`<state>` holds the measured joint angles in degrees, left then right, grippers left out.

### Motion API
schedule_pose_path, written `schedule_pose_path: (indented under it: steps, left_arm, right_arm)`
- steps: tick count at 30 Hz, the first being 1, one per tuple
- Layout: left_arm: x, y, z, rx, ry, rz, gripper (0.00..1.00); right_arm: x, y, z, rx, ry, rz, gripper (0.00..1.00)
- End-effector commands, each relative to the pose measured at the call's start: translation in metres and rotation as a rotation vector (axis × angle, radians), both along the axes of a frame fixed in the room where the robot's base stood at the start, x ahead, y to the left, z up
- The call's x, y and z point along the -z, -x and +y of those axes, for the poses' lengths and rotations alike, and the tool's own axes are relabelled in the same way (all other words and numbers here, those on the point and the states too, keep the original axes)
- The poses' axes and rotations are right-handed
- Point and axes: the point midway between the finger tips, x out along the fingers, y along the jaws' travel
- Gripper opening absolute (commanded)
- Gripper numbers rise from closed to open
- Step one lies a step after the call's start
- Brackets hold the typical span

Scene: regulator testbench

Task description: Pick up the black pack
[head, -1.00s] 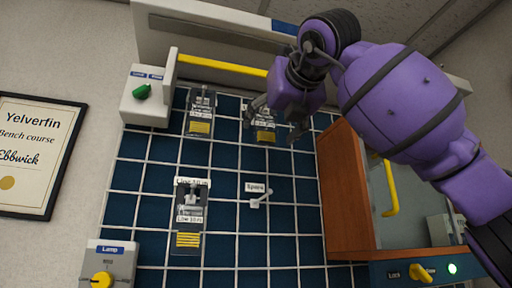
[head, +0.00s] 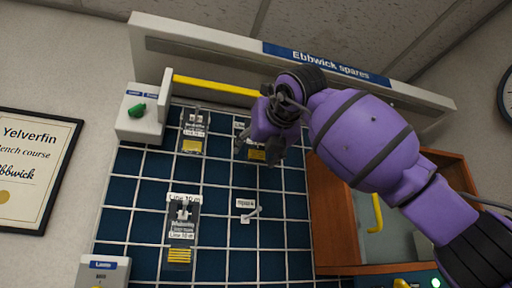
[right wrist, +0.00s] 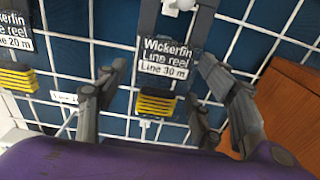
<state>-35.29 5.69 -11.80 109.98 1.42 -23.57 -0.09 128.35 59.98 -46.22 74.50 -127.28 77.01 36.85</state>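Several dark line-reel packs with white labels and yellow reels hang on the blue grid wall. The "Line 30 m" pack (right wrist: 163,68) is between my right gripper's fingers in the right wrist view. In the head view this pack (head: 257,155) is partly hidden by my right gripper (head: 259,150). The right gripper's fingers (right wrist: 157,88) are spread on both sides of the pack, with no clear contact visible. Another pack (head: 194,131) hangs to its left, and the "Line 10 m" pack (head: 183,232) hangs lower. My left gripper is out of view.
A small hook with a tag (head: 246,212) is below the right gripper. A wooden cabinet (head: 335,235) stands close on the right. A yellow bar (head: 215,86) and a white box with a green knob (head: 138,113) are above and left.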

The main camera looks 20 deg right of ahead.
Motion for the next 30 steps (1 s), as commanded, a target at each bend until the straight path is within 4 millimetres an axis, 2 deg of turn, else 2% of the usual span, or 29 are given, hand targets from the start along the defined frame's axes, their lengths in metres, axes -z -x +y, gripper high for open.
schedule_pose_path:
  steps: [1, 9, 18, 24, 30]
  left_arm:
    - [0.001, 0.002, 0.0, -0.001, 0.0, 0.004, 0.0]
    - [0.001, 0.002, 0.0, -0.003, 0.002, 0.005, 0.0]
    - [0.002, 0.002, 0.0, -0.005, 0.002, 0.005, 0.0]
    - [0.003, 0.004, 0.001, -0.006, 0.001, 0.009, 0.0]
    - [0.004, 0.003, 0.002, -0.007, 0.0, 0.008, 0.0]
  right_arm:
    - [0.001, -0.001, 0.0, 0.0, 0.0, 0.001, 0.5]
    - [0.0, 0.0, 0.0, 0.0, 0.0, 0.0, 0.18]
    - [-0.002, 0.0, 0.0, 0.0, -0.001, 0.0, 0.17]
    - [-0.017, 0.0, 0.001, -0.002, -0.002, 0.0, 0.17]
    - [-0.016, 0.043, -0.002, 0.0, 0.001, -0.004, 0.17]
